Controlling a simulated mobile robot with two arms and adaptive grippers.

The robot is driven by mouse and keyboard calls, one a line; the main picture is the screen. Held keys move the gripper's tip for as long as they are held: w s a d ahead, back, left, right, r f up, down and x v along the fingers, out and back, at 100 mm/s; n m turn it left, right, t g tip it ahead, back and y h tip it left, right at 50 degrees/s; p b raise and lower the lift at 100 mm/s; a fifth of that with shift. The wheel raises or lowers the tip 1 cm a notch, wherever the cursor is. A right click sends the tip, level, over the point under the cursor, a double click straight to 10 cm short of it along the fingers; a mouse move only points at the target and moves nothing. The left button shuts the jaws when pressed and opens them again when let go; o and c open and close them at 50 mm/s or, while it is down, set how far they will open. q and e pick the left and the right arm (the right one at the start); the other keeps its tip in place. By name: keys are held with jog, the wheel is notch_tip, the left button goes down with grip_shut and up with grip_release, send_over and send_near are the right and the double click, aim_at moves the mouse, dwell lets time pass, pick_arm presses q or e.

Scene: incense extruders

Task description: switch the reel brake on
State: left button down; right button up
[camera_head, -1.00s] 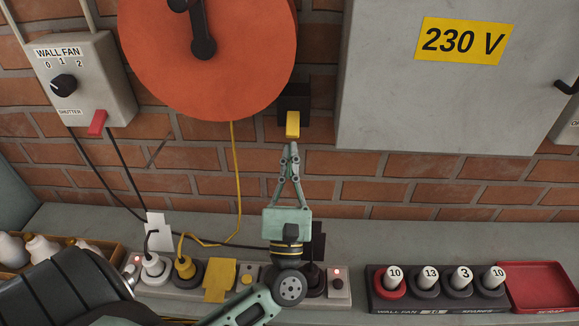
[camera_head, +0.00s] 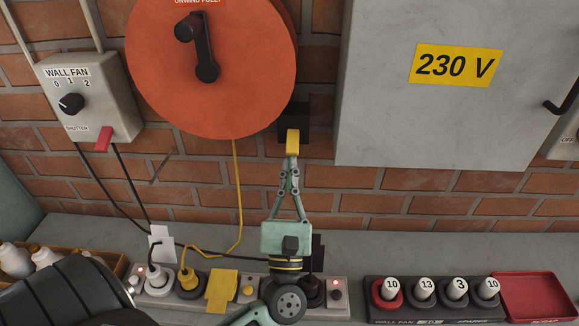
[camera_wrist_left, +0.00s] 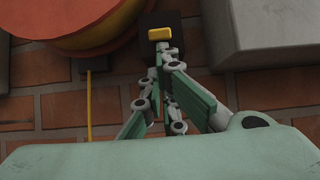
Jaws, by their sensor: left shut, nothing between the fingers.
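The reel brake appears to be the yellow lever (camera_head: 292,143) on a black box (camera_head: 297,112) on the brick wall, at the lower right of the orange reel (camera_head: 165,75). The lever hangs down over the front of the box. My left gripper (camera_head: 291,160) is shut and empty, pointing up, with its fingertips right at the lever's lower end. In the left wrist view the yellow lever (camera_wrist_left: 160,34) shows just beyond the closed fingertips (camera_wrist_left: 163,47). I cannot tell whether they touch. My right gripper is not in view.
A grey 230 V cabinet (camera_head: 440,120) stands out to the right of the brake. A wall fan switch box (camera_head: 90,100) is at left. A yellow cord (camera_head: 238,190) hangs from the reel. Below are a socket strip (camera_head: 336,307), a holder with numbered parts (camera_head: 430,312) and a red tray (camera_head: 535,298).

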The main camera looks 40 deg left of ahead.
aim_at(289, 154)
pick_arm(q)
jog(key=shift+s+d+r+g+h+p, duration=0.3)
jog(key=shift+s+r+g+p, duration=0.35)
jog(key=shift+p, duration=0.6)
jog(key=shift+s+d+r+g+h+p, duration=0.3)
jog(key=shift+s+r+g+p, duration=0.2)
jog(key=shift+r+p, duration=0.5)
jog(key=shift+s+d+r+g+h+p, duration=0.2)
jog(key=shift+s+d+r+g+p, duration=0.3)
jog(key=shift+p, duration=0.95)
jog(key=shift+a, duration=0.1)
